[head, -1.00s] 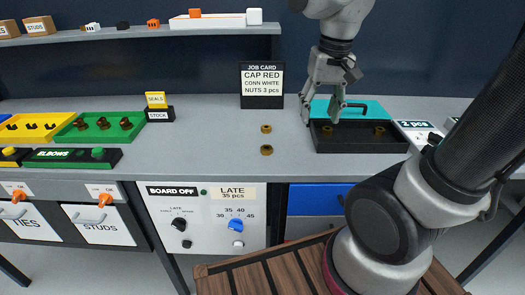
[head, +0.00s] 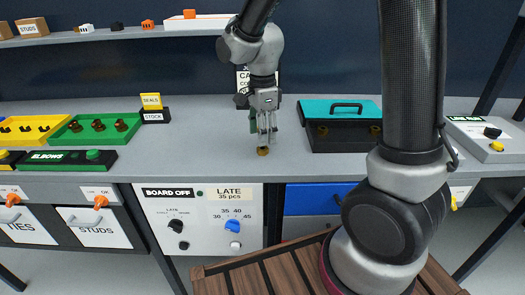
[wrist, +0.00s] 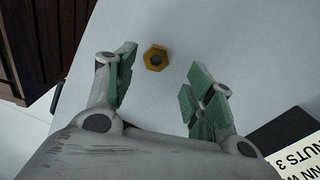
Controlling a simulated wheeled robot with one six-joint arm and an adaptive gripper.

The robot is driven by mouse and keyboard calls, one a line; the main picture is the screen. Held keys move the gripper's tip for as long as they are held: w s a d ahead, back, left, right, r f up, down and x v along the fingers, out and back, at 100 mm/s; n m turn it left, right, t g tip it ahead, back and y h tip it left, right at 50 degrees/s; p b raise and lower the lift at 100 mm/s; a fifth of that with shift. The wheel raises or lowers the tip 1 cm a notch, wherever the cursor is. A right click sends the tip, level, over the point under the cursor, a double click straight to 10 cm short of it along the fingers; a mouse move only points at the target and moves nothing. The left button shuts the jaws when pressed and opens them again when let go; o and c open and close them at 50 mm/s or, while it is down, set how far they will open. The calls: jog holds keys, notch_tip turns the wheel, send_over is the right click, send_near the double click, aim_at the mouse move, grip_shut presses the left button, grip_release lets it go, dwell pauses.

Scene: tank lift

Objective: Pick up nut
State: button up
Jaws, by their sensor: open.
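A brass hex nut (head: 263,151) lies flat on the grey bench, just below and in front of my gripper's fingertips in the head view. It also shows in the wrist view (wrist: 155,58), slightly beyond the gap between the green finger pads. My gripper (head: 265,141) points down over the bench, open and empty, with its fingers apart in the wrist view (wrist: 161,82). The second loose nut on the bench is hidden, apparently behind my gripper. More nuts (head: 376,128) sit in the dark tray (head: 345,146) at the right.
The teal toolbox lid (head: 318,107) is at the back of the dark tray. The job card (head: 242,78) stands behind my gripper, partly covered. Green (head: 75,132) and yellow (head: 20,138) trays stand at the left. The bench between is clear.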

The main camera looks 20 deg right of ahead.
aim_at(263, 148)
jog(key=f, duration=0.4)
jog(key=shift+s+f, duration=0.2)
jog(key=shift+s, duration=0.1)
jog(key=c, duration=1.1)
jog(key=shift+r, duration=0.1)
